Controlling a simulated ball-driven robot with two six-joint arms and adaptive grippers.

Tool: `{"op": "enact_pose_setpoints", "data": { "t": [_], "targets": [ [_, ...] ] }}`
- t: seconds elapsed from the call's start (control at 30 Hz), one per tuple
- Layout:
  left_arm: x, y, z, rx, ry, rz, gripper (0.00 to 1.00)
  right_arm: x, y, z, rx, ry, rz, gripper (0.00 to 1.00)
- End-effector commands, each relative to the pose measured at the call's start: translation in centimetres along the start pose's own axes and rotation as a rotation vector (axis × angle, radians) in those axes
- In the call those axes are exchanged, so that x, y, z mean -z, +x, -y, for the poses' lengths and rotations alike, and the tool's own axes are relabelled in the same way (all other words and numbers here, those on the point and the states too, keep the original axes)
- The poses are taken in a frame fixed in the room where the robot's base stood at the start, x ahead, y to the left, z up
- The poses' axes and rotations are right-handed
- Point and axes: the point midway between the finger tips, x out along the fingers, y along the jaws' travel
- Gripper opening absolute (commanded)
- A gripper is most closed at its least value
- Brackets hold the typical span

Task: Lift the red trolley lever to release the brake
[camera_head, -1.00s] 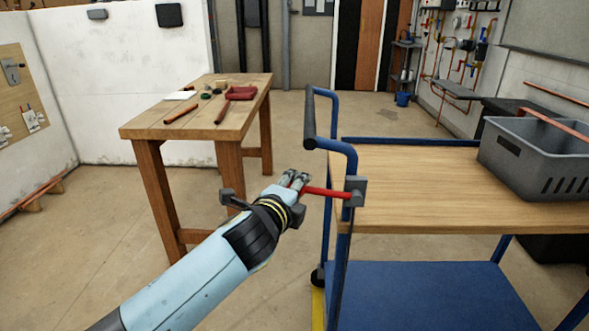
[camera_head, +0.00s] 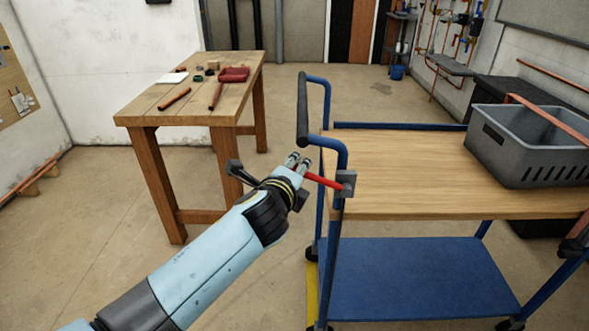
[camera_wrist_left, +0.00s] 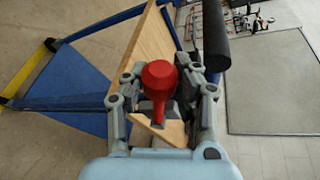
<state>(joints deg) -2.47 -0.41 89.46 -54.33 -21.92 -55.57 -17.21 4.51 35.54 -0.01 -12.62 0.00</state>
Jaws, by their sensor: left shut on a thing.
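The red lever (camera_head: 325,181) sticks out to the left from a grey bracket (camera_head: 346,184) on the trolley's blue frame, near the left edge of its wooden top (camera_head: 420,165). It slopes up toward its free end. My left gripper (camera_head: 300,164) is shut on that free end. In the left wrist view the lever's red knob (camera_wrist_left: 160,75) sits between the two fingers (camera_wrist_left: 162,108). The trolley's dark push handle (camera_head: 303,108) stands just above and right of the gripper. My right gripper is not in view.
A grey crate (camera_head: 530,160) with a copper pipe across it sits on the trolley top. A blue shelf (camera_head: 415,275) is below. Floor between bench and trolley is clear.

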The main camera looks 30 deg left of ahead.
Motion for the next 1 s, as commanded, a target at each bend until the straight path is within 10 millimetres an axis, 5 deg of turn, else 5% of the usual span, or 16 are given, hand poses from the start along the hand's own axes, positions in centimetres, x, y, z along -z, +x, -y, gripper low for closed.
{"op": "enact_pose_setpoints", "data": {
  "t": [0.03, 0.07, 0.27, 0.67, 1.0],
  "targets": [
    [0.0, 0.0, 0.2, 0.004, 0.0, -0.001, 0.0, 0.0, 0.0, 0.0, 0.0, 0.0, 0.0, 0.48],
    [0.0, 0.0, 0.2, 0.004, 0.0, -0.001, 0.29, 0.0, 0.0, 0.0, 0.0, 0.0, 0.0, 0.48],
    [0.0, 0.0, 0.1, 0.003, 0.0, 0.0, 0.55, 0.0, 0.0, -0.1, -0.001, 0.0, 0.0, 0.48],
    [0.0, -0.6, 0.1, 0.003, 0.0, -0.001, 0.55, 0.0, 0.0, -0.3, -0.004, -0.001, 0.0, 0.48],
    [0.0, -5.8, 0.0, 0.001, -0.002, -0.001, 0.55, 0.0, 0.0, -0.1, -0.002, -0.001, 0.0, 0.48]
  ]
}}
